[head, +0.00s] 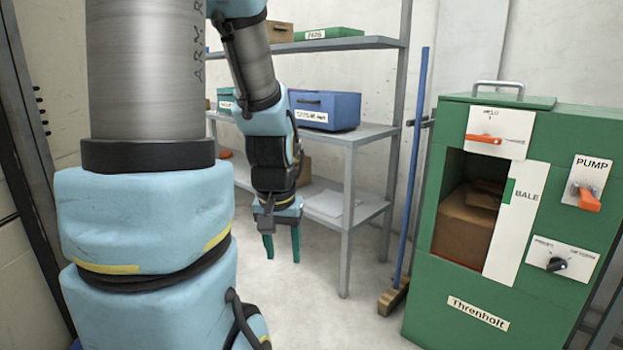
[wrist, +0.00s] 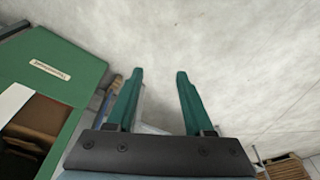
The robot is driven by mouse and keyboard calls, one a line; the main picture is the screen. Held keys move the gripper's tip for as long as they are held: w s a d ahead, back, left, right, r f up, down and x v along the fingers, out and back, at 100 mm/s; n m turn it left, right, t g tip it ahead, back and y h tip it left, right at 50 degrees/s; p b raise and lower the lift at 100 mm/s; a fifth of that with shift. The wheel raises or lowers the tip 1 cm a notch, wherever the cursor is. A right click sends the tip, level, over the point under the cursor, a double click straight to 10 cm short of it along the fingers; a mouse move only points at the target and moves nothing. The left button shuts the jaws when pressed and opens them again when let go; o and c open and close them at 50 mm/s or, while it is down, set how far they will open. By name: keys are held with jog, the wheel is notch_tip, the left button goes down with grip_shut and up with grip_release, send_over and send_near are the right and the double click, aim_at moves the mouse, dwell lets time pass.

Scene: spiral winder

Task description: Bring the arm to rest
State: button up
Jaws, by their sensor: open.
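My gripper (head: 281,247) hangs from my arm in the head view, fingers pointing down, in front of the grey shelf. Its two green fingers are apart with nothing between them. In the wrist view my gripper (wrist: 158,75) is also open and empty, with pale bare floor or wall behind the fingertips. My blue and grey arm fills the left of the head view and hides part of the room.
A green baler (head: 480,297) with switches and brown boxes in its opening stands at right. A blue broom (head: 416,160) leans beside it. The grey shelf (head: 350,141) holds a blue box (head: 325,110) and others.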

notch_tip(320, 180, up, 21)
jog(key=s+a+p, duration=0.1)
jog(key=s+p, duration=0.1)
jog(key=p, duration=1.8)
jog(key=shift+s+n+g+p, duration=0.15)
jog(key=shift+n+g+p, duration=0.15)
jog(key=shift+n+p, duration=0.1)
